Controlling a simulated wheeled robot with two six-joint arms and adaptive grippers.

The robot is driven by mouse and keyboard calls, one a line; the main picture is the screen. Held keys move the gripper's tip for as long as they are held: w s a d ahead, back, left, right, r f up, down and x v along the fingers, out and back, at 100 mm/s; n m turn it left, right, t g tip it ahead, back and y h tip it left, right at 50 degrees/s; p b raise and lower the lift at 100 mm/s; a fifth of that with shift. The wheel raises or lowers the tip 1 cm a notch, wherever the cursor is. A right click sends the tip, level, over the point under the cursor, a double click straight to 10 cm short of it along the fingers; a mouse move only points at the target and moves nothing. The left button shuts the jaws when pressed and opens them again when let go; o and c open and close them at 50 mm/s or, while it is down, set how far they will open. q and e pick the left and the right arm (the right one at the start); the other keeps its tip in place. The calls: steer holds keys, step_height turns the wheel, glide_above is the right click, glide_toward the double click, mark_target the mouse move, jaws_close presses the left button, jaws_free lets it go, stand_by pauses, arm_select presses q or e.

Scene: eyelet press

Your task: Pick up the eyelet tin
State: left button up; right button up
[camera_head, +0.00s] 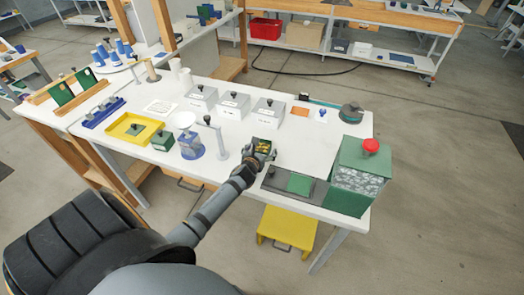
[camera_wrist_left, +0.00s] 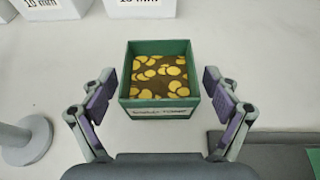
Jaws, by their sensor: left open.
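The eyelet tin (camera_wrist_left: 158,108) is a small green open-topped box with gold eyelets inside and a pale label on its near side. It stands upright on the white table in the left wrist view. It also shows in the head view (camera_head: 264,143), partly hidden by my gripper. My left gripper (camera_wrist_left: 160,112) is open, with one finger on each side of the tin and a visible gap at both sides. In the head view my left gripper (camera_head: 256,158) reaches over the table at the tin. My right gripper is not in view.
A grey post with a lever (camera_head: 220,140) stands left of the tin. Grey lidded boxes (camera_head: 268,108) stand behind it. A dark mat with a green square (camera_head: 299,183) and a green box with a red knob (camera_head: 358,172) lie to the right. The table behind the tin has some bare room.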

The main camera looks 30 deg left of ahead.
arm_select(q)
steer(key=shift+s+r, duration=0.1)
steer(key=shift+s, duration=0.05)
steer(key=shift+c, duration=0.3)
steer(key=shift+c, duration=1.3)
steer(key=c, duration=1.1)
steer(key=shift+r, duration=0.1)
